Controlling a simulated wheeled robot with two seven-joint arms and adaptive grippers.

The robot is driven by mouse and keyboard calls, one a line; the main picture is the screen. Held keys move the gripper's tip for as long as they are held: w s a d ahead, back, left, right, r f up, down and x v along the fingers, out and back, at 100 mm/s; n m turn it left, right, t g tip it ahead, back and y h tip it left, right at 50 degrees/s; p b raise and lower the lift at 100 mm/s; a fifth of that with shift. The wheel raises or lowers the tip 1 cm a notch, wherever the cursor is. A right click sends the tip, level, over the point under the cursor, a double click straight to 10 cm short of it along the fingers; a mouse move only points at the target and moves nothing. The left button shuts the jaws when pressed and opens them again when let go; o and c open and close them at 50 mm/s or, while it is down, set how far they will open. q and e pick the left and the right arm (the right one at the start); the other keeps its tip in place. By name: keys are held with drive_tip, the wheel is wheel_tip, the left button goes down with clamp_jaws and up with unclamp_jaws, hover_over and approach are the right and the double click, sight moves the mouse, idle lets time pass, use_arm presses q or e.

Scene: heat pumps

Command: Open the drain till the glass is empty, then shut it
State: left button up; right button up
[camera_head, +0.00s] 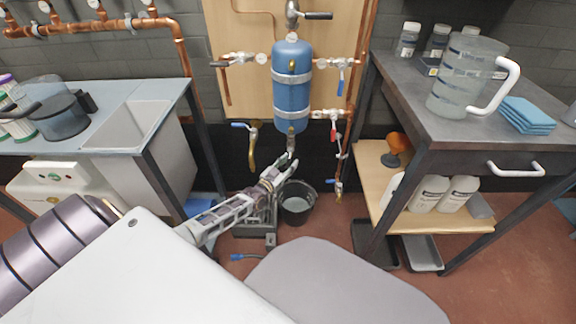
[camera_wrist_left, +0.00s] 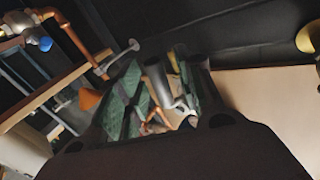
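My left gripper (camera_head: 284,170) is just under this outlet. In the left wrist view its two green-padded fingers (camera_wrist_left: 162,98) are apart. A grey cylindrical part and a pale fitting show in the gap, with copper pipe behind. I cannot tell whether the fingers touch them. A black bucket (camera_head: 298,206) stands on the floor below. The drain handle and the glass cannot be made out clearly. My right gripper is out of view.
Copper pipes with a red-handled valve (camera_head: 333,132) and a blue-handled valve (camera_head: 340,84) run right of the tank. A yellow valve pipe (camera_head: 253,150) hangs at its left. A bench with a clear jug (camera_head: 462,80) stands right; a sink (camera_head: 128,125) is left.

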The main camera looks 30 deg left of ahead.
use_arm(q)
clamp_jaws()
drive_tip(key=shift+p, duration=0.3)
idle(0.5)
